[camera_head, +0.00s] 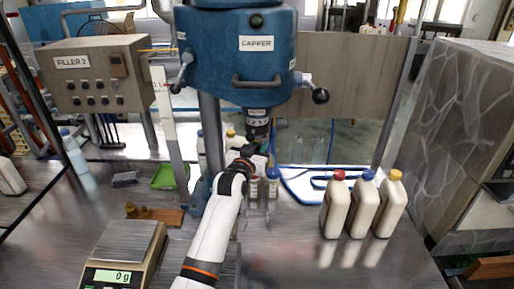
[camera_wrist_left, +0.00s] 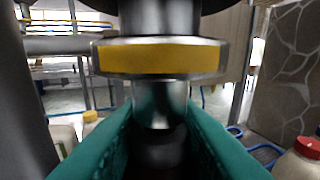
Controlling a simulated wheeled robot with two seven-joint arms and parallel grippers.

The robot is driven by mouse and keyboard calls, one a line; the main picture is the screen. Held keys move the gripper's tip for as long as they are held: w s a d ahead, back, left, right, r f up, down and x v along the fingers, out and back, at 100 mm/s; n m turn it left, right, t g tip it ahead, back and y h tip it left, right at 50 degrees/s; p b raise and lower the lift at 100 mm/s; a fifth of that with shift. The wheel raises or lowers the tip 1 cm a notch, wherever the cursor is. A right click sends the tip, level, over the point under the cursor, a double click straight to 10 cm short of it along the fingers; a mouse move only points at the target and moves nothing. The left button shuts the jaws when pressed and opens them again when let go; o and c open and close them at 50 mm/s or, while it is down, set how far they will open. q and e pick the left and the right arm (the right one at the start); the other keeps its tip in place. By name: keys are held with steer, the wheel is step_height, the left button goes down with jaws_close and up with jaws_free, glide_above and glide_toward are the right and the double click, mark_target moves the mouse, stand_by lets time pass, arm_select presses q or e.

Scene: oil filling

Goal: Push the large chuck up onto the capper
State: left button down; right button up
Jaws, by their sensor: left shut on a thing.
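The blue capper (camera_head: 235,55), labelled CAPPER, hangs at the top middle of the head view. My left gripper (camera_head: 258,158) is directly under its spindle (camera_head: 257,118). In the left wrist view, the teal fingers (camera_wrist_left: 160,140) are shut around the large chuck (camera_wrist_left: 158,108), a silver piece with a dark lower part. It stands upright, in line under a wide metal collar with a yellow band (camera_wrist_left: 160,56). The silver piece meets the collar with no gap that I can see. I cannot tell whether it is fully seated. My right gripper is in neither view.
White bottles with red (camera_head: 336,205), blue (camera_head: 363,206) and yellow (camera_head: 390,206) caps stand at right. Smaller bottles (camera_head: 272,184) stand close by my left gripper. A scale (camera_head: 125,250) reading 0 g is at front left. The front right of the table is clear.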

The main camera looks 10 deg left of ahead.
arm_select(q)
steer(key=shift+r, duration=0.3)
stand_by(0.5)
steer(key=shift+f, duration=0.1)
steer(key=c, duration=1)
jaws_free()
steer(key=shift+c, duration=0.2)
steer(key=shift+s, duration=0.2)
